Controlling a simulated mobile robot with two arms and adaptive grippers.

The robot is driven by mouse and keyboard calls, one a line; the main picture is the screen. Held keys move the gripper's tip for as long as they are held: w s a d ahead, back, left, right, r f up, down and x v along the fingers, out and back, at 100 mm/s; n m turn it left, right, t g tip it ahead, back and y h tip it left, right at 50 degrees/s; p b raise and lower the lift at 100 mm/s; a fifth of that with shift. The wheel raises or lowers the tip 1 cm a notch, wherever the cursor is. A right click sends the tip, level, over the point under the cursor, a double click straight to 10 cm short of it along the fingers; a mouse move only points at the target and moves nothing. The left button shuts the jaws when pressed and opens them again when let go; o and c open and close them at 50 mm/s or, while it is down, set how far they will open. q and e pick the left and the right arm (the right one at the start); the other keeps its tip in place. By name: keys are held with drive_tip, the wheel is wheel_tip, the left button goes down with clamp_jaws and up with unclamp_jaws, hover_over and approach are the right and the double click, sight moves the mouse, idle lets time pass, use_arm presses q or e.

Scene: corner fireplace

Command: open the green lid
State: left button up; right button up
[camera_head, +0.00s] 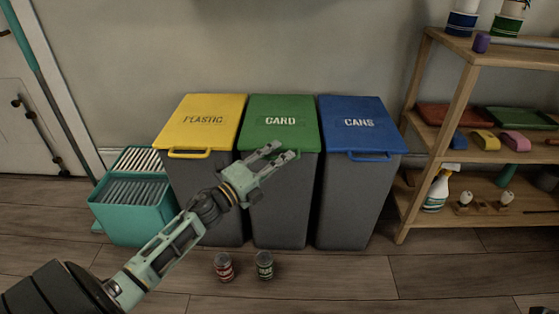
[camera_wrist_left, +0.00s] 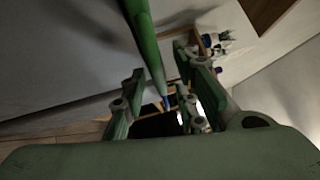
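The green lid (camera_head: 280,121), marked CARD, lies shut on the middle grey bin (camera_head: 283,215). My left gripper (camera_head: 282,151) is at the lid's front edge, with its fingers apart and nothing seen held. It covers the front middle of the lid, so any handle there is hidden. In the left wrist view, a long green edge (camera_wrist_left: 145,45), apparently the lid seen edge-on, runs down toward the gap between the open fingers (camera_wrist_left: 160,96). I cannot tell whether the fingers touch it. My right gripper is not in view.
A yellow-lidded bin (camera_head: 205,120) stands close on the left and a blue-lidded bin (camera_head: 359,123) on the right. A teal crate (camera_head: 130,215) is at far left. Two cans (camera_head: 224,267) (camera_head: 265,265) stand on the floor in front. A wooden shelf (camera_head: 447,105) stands at right.

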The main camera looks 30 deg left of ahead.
use_arm(q)
drive_tip(key=shift+w, duration=0.25)
clamp_jaws()
idle(0.5)
